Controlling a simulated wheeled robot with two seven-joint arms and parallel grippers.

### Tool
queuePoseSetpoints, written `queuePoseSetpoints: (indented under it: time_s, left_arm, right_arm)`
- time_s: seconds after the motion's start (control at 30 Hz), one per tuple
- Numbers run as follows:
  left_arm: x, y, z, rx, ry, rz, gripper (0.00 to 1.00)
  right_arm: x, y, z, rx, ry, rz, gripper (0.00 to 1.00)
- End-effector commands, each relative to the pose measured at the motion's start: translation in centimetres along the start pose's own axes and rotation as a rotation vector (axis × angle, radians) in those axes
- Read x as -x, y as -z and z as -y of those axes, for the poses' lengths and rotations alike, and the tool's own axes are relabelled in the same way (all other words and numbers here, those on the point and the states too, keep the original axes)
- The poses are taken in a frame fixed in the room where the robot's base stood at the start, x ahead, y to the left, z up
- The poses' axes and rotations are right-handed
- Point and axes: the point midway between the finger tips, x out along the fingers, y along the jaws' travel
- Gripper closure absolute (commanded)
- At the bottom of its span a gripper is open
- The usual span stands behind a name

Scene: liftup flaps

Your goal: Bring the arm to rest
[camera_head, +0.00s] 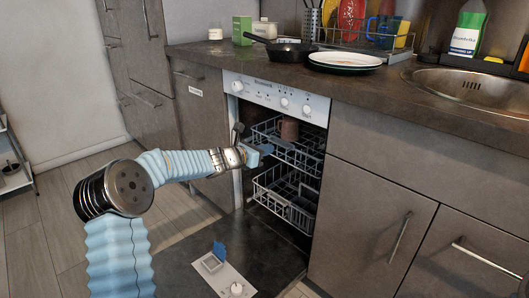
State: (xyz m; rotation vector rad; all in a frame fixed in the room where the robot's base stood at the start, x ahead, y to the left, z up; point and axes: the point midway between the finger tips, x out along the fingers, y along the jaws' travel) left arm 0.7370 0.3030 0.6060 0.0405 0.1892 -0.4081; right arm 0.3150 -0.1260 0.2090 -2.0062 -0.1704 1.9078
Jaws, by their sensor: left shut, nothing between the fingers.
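My left arm comes in from the lower left, with a light blue sleeve and a black round joint. Its gripper (268,149) is shut and empty, in front of the dishwasher opening near the upper rack (297,160). I cannot tell whether it touches the rack. A brown mug (289,130) stands in the upper rack. The dishwasher door (190,262) is folded down, and the lower rack (285,195) shows inside. My right gripper is not in view.
The counter (400,92) above holds a pan (291,51), stacked plates (345,61), a dish rack (375,45) and a green box (242,30). A sink (475,88) is at the right. Closed cabinets flank the dishwasher. Floor (40,235) at the left is clear.

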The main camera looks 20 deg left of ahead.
Motion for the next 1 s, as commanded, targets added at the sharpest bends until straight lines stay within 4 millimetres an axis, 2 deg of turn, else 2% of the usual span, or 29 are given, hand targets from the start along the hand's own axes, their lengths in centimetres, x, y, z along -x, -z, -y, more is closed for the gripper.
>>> queuePoseSetpoints:
  time_s: [0.2, 0.4, 0.57, 0.73, 0.77, 0.87, 0.97, 1.0]
  left_arm:
    - [4.5, 0.2, -0.1, -0.002, -0.004, -0.002, 1.00]
    - [7.8, 0.2, -0.1, -0.001, -0.003, -0.002, 1.00]
    - [8.8, 0.2, -0.1, -0.001, -0.002, -0.003, 1.00]
    - [8.7, 1.0, 0.4, -0.014, 0.008, -0.024, 1.00]
    - [8.5, 1.6, 0.8, -0.025, 0.017, -0.042, 1.00]
    - [7.7, 5.5, 3.0, -0.109, 0.071, -0.153, 1.00]
    - [7.3, 11.9, 7.0, -0.271, 0.183, -0.324, 1.00]
    - [7.5, 14.9, 8.9, -0.359, 0.245, -0.398, 1.00]
  right_arm:
    - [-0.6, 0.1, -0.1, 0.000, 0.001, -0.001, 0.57]
    - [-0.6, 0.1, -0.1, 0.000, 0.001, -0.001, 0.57]
    - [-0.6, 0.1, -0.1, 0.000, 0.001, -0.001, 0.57]
    - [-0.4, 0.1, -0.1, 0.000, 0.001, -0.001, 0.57]
    - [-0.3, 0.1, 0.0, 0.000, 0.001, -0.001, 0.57]
    - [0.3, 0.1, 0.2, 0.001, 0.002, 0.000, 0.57]
    - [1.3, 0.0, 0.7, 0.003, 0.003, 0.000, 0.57]
    - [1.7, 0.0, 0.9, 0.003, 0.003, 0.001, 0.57]
